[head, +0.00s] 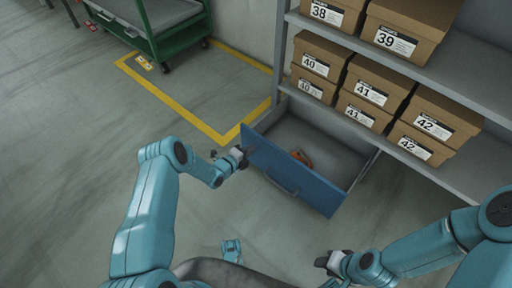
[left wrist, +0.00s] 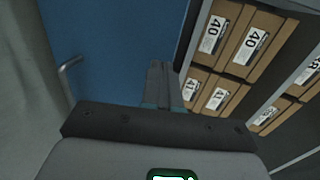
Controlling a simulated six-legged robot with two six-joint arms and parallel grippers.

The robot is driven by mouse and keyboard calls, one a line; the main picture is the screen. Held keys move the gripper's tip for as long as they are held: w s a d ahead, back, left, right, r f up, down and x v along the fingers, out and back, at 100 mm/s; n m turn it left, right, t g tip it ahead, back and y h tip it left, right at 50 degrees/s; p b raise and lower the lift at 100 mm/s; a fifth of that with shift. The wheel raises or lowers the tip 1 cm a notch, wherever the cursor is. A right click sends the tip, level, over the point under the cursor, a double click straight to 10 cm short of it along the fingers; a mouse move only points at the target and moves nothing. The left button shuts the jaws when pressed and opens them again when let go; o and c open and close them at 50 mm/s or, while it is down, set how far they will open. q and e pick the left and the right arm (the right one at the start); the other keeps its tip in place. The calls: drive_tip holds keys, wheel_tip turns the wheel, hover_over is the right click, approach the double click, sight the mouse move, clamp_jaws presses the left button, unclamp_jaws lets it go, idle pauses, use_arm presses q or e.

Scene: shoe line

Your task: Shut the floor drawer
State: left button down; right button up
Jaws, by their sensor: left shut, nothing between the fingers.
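The floor drawer (head: 295,172) stands open below the shelf in the head view, its blue front (head: 285,170) pulled out toward me. A small orange-brown thing (head: 301,159) lies inside it. My left gripper (head: 241,154) is shut and empty at the left end of the blue front; I cannot tell if it touches. In the left wrist view the shut fingers (left wrist: 160,72) point at the blue front (left wrist: 120,50), and the drawer's handle (left wrist: 68,70) shows to the left. My right gripper (head: 324,260) is low at the right, in front of the drawer; its jaw state is unclear.
A grey shelf (head: 465,92) with several numbered shoe boxes (head: 370,90) rises behind and right of the drawer. A green cart (head: 165,50) stands at the back left, near yellow floor lines (head: 180,108). The floor left of the drawer is clear.

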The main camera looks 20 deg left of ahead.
sight(262, 140)
use_arm(q)
drive_tip(key=shift+w+d+r+b, duration=0.1)
drive_tip(key=shift+w+d+b, duration=0.2)
drive_tip(key=shift+w, duration=0.55)
drive_tip(key=shift+w+d+b, duration=0.2)
drive_tip(key=shift+w+d, duration=0.15)
drive_tip(key=shift+w, duration=0.5)
use_arm(e)
drive_tip(key=shift+w+d+f, duration=0.15)
drive_tip(key=shift+f, duration=0.55)
use_arm(q)
drive_tip(key=shift+d, duration=0.1)
